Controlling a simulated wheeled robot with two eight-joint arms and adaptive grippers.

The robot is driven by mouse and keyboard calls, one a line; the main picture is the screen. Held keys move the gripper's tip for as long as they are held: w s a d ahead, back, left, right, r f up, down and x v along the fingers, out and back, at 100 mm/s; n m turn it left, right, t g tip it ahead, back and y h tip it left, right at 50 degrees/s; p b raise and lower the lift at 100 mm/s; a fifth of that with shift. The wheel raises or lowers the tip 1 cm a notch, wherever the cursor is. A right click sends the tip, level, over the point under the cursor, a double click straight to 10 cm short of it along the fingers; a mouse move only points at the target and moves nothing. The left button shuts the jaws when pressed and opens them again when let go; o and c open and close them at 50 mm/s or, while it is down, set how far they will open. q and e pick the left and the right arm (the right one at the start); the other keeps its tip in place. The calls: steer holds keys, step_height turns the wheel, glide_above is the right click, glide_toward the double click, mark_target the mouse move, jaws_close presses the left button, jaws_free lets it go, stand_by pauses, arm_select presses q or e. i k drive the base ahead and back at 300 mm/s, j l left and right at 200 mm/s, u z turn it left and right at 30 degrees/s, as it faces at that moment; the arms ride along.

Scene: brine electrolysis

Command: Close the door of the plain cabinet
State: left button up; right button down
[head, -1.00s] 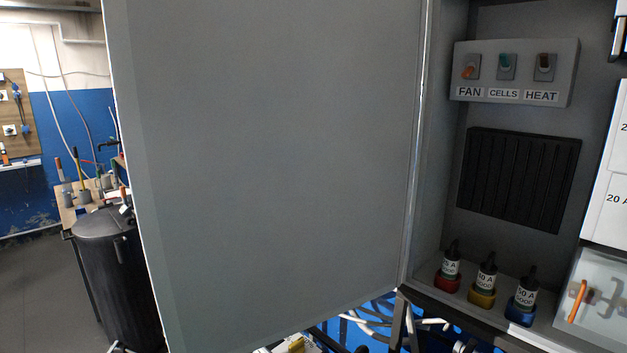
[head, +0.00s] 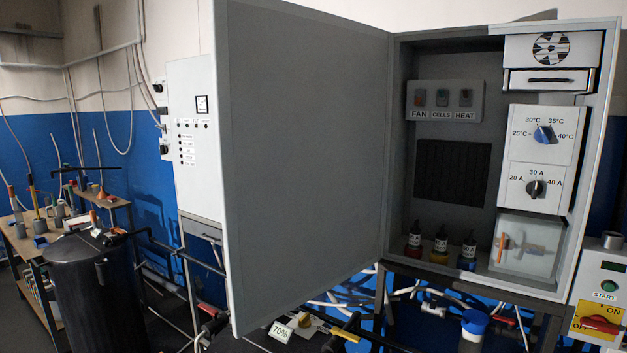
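The plain cabinet (head: 400,70) stands at the centre right with its interior showing. Its grey door (head: 305,150) is hinged on the cabinet's left side and stands wide open, swung out to the left toward me. Inside are a switch box (head: 445,100) marked FAN, CELLS and HEAT, a black vent panel (head: 452,172), dial panels (head: 541,160), and three labelled bottles on red, yellow and blue bases (head: 440,245). Neither gripper shows in the head view.
A black barrel (head: 95,290) and a tool bench (head: 30,245) stand at the left. A grey control cabinet (head: 195,130) is behind the door. Pipes and valves (head: 400,300) run below the cabinet. A START and ON/OFF box (head: 600,300) is at the right edge.

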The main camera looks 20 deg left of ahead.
mark_target(300, 93)
steer(key=k+j+z, duration=0.15)
steer(key=j, duration=0.3)
steer(key=k+j+z, duration=0.2)
steer(key=j, duration=0.25)
steer(key=k+j+z, duration=0.15)
steer(key=k+j, duration=0.15)
steer(key=j+z, duration=0.15)
steer(key=j, duration=0.4)
steer(key=k+j+z, duration=0.15)
steer(key=j, duration=0.35)
steer(key=j+z, duration=0.15)
steer(key=j, duration=0.4)
steer(key=k+j+z, duration=0.15)
steer(key=j, duration=0.35)
steer(key=i+j+z, duration=0.1)
steer(key=j, duration=0.35)
steer(key=i+j, duration=0.15)
steer(key=j, duration=0.3)
steer(key=i+j+z, duration=0.15)
steer(key=j, duration=0.35)
steer(key=k, duration=0.05)
